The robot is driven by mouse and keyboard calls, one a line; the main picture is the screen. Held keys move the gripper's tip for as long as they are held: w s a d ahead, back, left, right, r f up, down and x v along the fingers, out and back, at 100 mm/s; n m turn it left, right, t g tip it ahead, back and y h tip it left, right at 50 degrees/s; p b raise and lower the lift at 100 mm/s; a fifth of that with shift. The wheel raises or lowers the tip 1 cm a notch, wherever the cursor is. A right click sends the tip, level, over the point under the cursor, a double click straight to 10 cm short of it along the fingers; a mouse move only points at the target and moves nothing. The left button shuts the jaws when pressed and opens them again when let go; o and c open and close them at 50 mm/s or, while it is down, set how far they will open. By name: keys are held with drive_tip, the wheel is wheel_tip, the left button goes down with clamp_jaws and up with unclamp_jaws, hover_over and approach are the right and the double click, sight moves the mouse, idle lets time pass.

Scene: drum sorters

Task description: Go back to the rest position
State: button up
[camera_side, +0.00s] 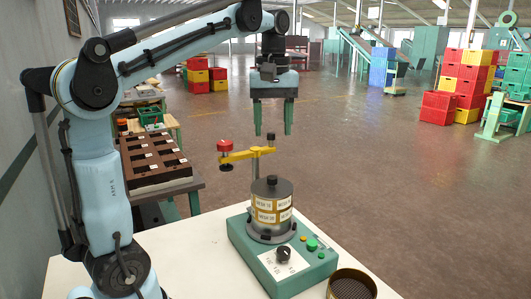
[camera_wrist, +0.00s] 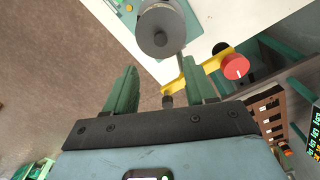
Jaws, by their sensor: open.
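My gripper (camera_side: 272,118) hangs pointing down in the side view, above the green sieve shaker (camera_side: 285,275), with its two green fingers apart and nothing between them. A stack of sieves (camera_side: 270,207) with yellow-and-white mesh labels and a dark lid stands upright on the shaker. A yellow clamp arm (camera_side: 245,154) with a red knob (camera_side: 224,145) is on a post behind the stack and points left, away from over the lid. In the wrist view my gripper's open fingers (camera_wrist: 163,90) show below the round grey lid (camera_wrist: 160,28), with the red knob to the right.
A round sieve (camera_side: 351,287) with dark mesh stands at the white table's (camera_side: 210,262) front edge, right of the shaker. A brown compartment rack (camera_side: 155,160) is on a bench at left. Red and yellow crates (camera_side: 462,85) are far off at right. Air around my gripper is free.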

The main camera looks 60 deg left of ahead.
drive_tip(key=s+d+f+m+t, duration=0.1)
drive_tip(key=d+f+m+t, duration=0.1)
drive_tip(key=d+f+m, duration=0.1)
drive_tip(key=s+d+f+m+t, duration=0.2)
drive_tip(key=d+f+m, duration=0.2)
drive_tip(key=f, duration=0.4)
drive_tip(key=s+d+f+m+t, duration=0.2)
drive_tip(key=d+f+m+t, duration=0.1)
drive_tip(key=d+f+m, duration=0.1)
wheel_tip(320, 180, down, 2)
drive_tip(key=shift+d+f+m, duration=0.1)
drive_tip(key=shift+m, duration=0.7)
